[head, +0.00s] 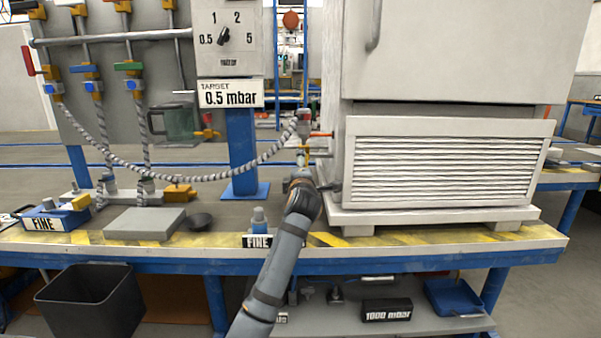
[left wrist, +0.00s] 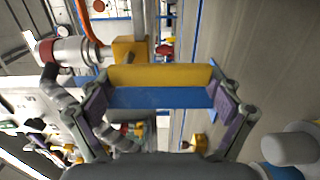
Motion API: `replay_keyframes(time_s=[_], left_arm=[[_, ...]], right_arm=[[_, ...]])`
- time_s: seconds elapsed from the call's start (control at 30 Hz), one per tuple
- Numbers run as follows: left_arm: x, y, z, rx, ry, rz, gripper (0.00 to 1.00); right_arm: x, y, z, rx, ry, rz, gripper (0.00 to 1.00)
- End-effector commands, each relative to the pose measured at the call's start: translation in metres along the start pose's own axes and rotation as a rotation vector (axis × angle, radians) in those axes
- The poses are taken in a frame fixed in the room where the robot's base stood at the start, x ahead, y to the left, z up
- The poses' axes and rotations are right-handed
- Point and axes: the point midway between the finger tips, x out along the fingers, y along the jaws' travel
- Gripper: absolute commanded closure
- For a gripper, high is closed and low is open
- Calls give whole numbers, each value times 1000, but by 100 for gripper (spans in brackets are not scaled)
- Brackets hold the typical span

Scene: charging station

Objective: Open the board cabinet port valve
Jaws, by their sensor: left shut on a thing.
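The board cabinet (head: 450,165) stands on the bench, with a port fitting on its left side. Small red and yellow valve parts (head: 304,150) show there, where the braided hose ends. My left gripper (head: 303,180) is just below them, partly hidden by its own wrist. In the left wrist view, my left gripper (left wrist: 160,98) is shut on a yellow and blue handle (left wrist: 160,76), which spans between its two pads. The handle lies against a brass-coloured valve body (left wrist: 129,50), joined to a silver fitting with a red band. My right gripper is not in view.
A gauge panel (head: 222,60) with a 0.5 mbar target sign stands left of the cabinet. A braided hose (head: 200,178) hangs from the valve rack to the port.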

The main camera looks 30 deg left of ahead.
Motion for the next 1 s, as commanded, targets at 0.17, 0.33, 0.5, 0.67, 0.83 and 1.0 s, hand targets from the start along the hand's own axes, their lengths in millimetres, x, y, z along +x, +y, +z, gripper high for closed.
replay_keyframes(time_s=[0.17,0.33,0.5,0.67,0.83,1.0], left_arm=[[0,-2,1,-11,-3,-5,66],[0,-2,1,-11,-3,-5,0],[0,-1,1,-8,-2,-3,0],[-1,-1,1,-7,-2,-2,0],[-22,-1,1,-8,-4,-1,0],[-65,-1,2,-10,-5,-3,0]], right_arm=[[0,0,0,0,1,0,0],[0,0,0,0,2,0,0],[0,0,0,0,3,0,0],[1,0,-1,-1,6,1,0],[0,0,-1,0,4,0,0],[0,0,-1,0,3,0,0]])
